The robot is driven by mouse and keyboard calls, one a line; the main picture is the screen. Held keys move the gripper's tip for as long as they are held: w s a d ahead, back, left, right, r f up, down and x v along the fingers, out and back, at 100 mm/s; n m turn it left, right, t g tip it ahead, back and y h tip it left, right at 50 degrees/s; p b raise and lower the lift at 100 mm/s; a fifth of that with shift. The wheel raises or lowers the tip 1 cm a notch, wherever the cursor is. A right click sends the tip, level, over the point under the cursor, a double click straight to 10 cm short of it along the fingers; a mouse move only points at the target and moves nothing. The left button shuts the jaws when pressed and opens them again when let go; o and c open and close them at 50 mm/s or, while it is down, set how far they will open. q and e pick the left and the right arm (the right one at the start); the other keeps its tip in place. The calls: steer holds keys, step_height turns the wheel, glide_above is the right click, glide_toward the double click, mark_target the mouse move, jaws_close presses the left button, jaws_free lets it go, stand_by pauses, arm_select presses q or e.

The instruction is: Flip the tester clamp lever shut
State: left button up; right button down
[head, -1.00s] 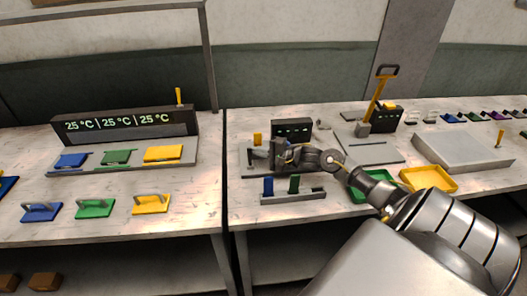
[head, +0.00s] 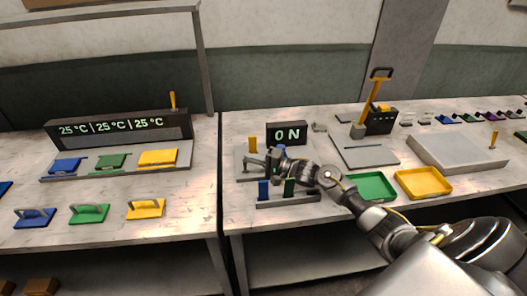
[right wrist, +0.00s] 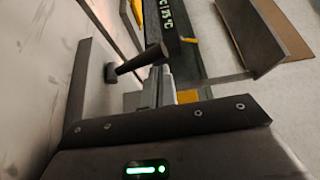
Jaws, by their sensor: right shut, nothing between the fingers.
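The tester (head: 243,151) is a grey base on the right-hand bench with a dark display (head: 287,134) at its back that reads ON. A yellow card (head: 253,145) stands upright on it. The clamp lever (head: 255,162) looks like a grey bar with a crosspiece, lying low toward the left; the right wrist view shows it as a dark bar (right wrist: 137,63). My right gripper (head: 275,158) is over the tester, beside the lever's right end, shut and empty; contact with the lever cannot be told. My wrist hides part of the tester. My left gripper is out of view.
A grey rack (head: 290,201) with a blue and a green card stands just in front. Green (head: 372,188) and yellow (head: 424,184) trays lie to the right, beyond them a grey block (head: 458,153). A yellow-handled press (head: 372,110) stands behind. A gap separates the left bench.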

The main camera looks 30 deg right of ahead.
steer(key=shift+r+b, duration=0.3)
steer(key=shift+r, duration=0.05)
step_height(320, 180, up, 3)
steer(key=shift+f+b, duration=0.15)
steer(key=shift+b, duration=0.3)
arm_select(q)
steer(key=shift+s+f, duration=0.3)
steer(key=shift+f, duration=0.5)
arm_select(e)
steer(key=s+a+r, duration=0.6)
steer(key=s+r, duration=0.3)
steer(key=s, duration=0.3)
steer(key=shift+s+a+r, duration=0.15)
steer(key=shift+s+r, duration=0.2)
steer(key=shift+r, duration=0.05)
